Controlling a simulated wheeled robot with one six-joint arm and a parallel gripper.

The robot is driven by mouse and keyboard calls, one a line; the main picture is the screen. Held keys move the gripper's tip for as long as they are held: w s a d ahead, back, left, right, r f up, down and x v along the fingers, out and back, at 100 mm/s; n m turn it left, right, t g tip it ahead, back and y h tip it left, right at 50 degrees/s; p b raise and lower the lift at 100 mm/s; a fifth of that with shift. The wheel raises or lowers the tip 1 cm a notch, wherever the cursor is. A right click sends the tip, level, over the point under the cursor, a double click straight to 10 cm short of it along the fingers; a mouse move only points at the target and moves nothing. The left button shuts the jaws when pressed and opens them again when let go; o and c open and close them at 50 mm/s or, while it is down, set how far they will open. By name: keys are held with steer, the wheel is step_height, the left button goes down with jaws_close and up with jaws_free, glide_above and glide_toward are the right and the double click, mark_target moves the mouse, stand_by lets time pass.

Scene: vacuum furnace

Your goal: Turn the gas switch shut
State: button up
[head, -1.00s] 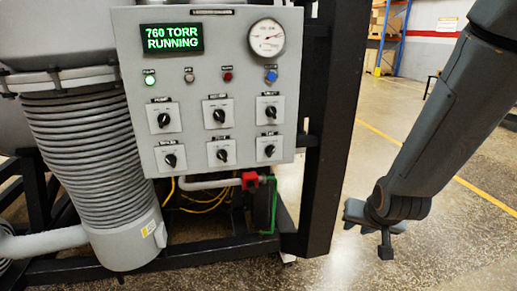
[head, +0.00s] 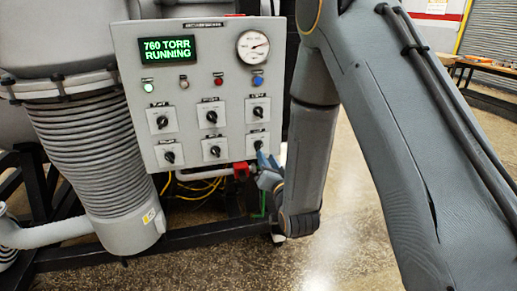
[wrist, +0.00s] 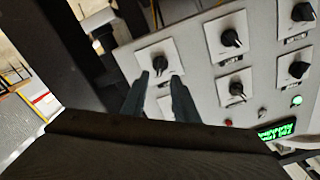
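The grey control panel (head: 190,95) carries six black rotary switches on white plates, in two rows of three. Their labels are too small to read, so I cannot tell by name which is the gas switch. My gripper (head: 263,157) is at the lower-right switch (head: 258,144) in the head view. In the wrist view, where the panel looks upside down, my gripper (wrist: 160,76) is open. Its two dark fingertips point at that switch's knob (wrist: 158,63), one to each side and just short of it. Contact is not visible.
The green display (head: 168,50) reads 760 TORR RUNNING. A round gauge (head: 253,47) and small buttons sit above the switches. A red fitting (head: 240,171) on a pipe is just below the panel, close to my gripper. A ribbed grey bellows (head: 95,140) stands at left.

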mark_target(260, 147)
steer(key=shift+p+x, duration=0.95)
steer(key=shift+x, duration=2.15)
jaws_close()
